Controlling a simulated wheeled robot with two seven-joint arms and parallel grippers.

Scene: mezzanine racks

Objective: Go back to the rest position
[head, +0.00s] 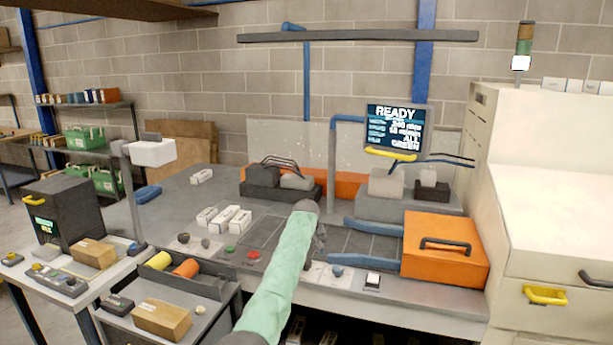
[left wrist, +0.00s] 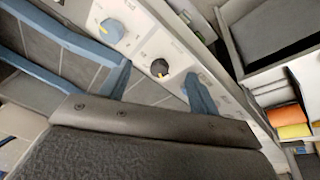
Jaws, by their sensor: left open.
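My left arm, in a pale green sleeve, reaches up from the bottom middle of the head view. My left gripper (head: 319,240) is a dark shape at its end, over the front part of the bench, mostly hidden by the arm. In the left wrist view my left gripper (left wrist: 159,70) shows two blue fingers spread apart, with nothing held between them. A dark knob (left wrist: 159,67) on a pale panel shows beyond the gap. My right gripper is in neither view.
An orange box (head: 440,250) with a black handle stands right of the arm, by two blue rails (head: 372,226). A dark tray (head: 180,280) with yellow and orange rolls is at lower left. White cartons (head: 230,219) lie behind. A READY screen (head: 394,128) stands at the back.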

